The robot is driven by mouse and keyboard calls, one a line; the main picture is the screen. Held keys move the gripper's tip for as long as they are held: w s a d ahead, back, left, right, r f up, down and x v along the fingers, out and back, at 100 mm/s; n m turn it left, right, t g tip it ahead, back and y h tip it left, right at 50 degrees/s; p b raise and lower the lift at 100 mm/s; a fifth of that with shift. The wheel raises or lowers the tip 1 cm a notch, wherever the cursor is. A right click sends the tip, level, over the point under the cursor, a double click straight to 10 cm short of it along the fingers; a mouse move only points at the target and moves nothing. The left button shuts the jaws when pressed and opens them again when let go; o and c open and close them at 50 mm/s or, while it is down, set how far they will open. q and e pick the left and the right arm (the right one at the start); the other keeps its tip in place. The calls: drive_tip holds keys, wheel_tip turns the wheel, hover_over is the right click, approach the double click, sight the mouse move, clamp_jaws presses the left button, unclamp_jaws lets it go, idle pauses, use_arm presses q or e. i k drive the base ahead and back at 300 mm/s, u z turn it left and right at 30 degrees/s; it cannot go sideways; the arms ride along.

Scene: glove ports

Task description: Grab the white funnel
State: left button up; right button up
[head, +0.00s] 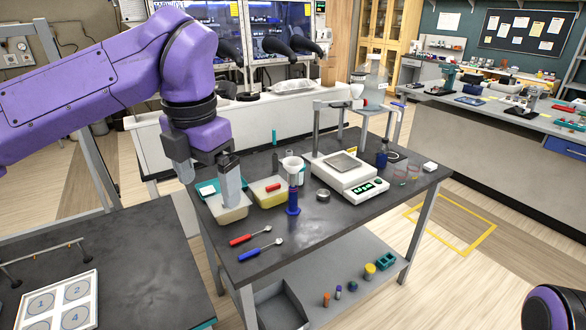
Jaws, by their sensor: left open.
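The white funnel (292,162) stands upright near the middle of the dark table, its wide mouth up. A blue bottle-like item (293,201) stands just in front of it and may hide part of its lower end. My left gripper (209,188) hangs fingers down over the table's left end, to the left of the funnel. Its fingers are apart, with nothing seen between them, and it is not touching the funnel. My right gripper is out of view; only a purple part of my arm shows at the lower right.
A red-handled spoon (249,238) and a blue-handled one (260,250) lie at the front. The table's front right is clear.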

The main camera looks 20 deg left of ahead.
sight(292, 164)
drive_tip(key=i, duration=1.5)
